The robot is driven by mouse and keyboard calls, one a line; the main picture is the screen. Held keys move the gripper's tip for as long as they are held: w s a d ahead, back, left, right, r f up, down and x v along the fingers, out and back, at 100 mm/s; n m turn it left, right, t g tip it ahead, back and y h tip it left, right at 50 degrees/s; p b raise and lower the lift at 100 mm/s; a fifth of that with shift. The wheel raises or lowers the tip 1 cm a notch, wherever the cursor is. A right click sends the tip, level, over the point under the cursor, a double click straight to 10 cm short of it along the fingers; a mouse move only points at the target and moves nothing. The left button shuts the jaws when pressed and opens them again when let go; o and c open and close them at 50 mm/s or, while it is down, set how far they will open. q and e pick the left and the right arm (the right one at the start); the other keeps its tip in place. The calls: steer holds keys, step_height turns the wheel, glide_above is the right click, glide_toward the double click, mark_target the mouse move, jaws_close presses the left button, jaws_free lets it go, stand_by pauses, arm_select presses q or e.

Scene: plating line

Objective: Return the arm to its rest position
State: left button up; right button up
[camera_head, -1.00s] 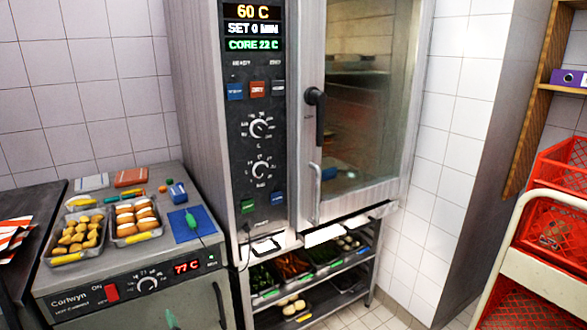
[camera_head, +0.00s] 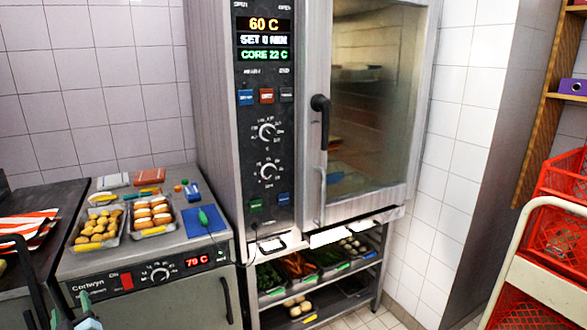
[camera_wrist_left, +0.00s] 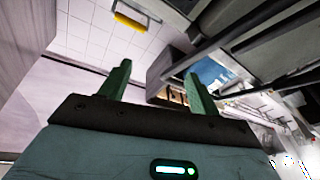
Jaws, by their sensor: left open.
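My left gripper (camera_head: 86,312) shows at the bottom left edge of the head view, in front of the hot cabinet, only partly in frame. In the left wrist view its two green fingers (camera_wrist_left: 158,80) are spread apart with nothing between them. The gripper is open and empty, clear of the trays and the oven. My right gripper is in neither view.
The hot cabinet (camera_head: 180,292) carries a tray of golden pieces (camera_head: 98,228), a tray of buns (camera_head: 153,214) and a blue mat (camera_head: 218,222). The tall oven (camera_head: 362,190) is shut, above a rack of trays. Red crates (camera_head: 555,230) stand at right.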

arm_select(q)
steer(key=s+a+r+m+t+y, duration=0.1)
steer(key=s+a+r+m+y, duration=0.35)
steer(key=a+r, duration=1.1)
steer(key=s+d+f+m+h, duration=0.35)
steer(key=d+f+h, duration=0.25)
steer(key=d+f, duration=0.3)
steer(key=s+d+f+m+g+h, duration=0.1)
steer(key=s+d+f+m+h, duration=0.2)
steer(key=d+f+m+h, duration=0.4)
steer(key=s+d+f+m+h, duration=0.25)
steer(key=d+f+h, duration=0.25)
steer(key=d+f, duration=0.5)
steer(key=s+d+f+m+g+h, duration=0.1)
steer(key=s+d+f+g, duration=0.25)
steer(key=s+d, duration=0.7)
steer(key=s+d+f+m+g+h, duration=0.25)
steer(key=s+d+f, duration=0.4)
steer(key=s, duration=0.65)
steer(key=d+r+n, duration=0.1)
steer(key=d+n, duration=0.5)
steer(key=d, duration=0.6)
steer(key=shift+w+d+r+y, duration=0.3)
steer(key=shift+w+d+y, duration=0.05)
steer(key=shift+w+y, duration=0.05)
